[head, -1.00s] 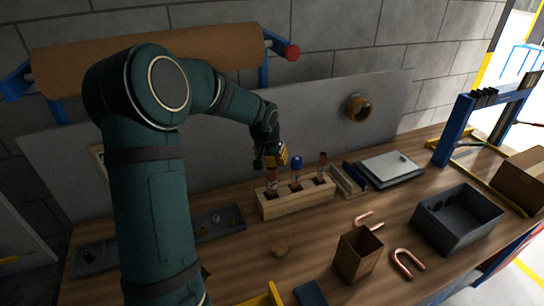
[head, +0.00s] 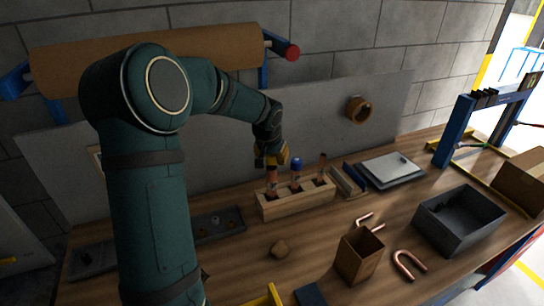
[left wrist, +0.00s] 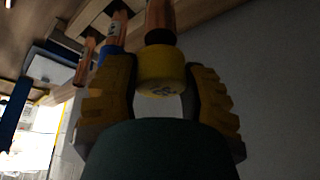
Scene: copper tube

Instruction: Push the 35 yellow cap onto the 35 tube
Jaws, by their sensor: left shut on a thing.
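Three copper tubes stand upright in a wooden rack (head: 300,203). The left tube (head: 272,184) is directly below my left gripper (head: 271,161). The middle tube carries a blue cap (head: 296,163); the right tube (head: 322,168) shows no cap. In the left wrist view, my left gripper (left wrist: 158,95) has its fingers on both sides of the yellow cap (left wrist: 161,70) and is shut on it. The yellow cap is in line with a copper tube (left wrist: 160,20) and appears to meet its end; how far on it sits cannot be told. My right gripper is not in view.
A grey tray (head: 221,226) with small parts lies left of the rack. A brown box (head: 359,256), bent copper pipes (head: 408,264) and a dark bin (head: 458,220) stand to the right. A flat grey panel (head: 391,168) lies behind.

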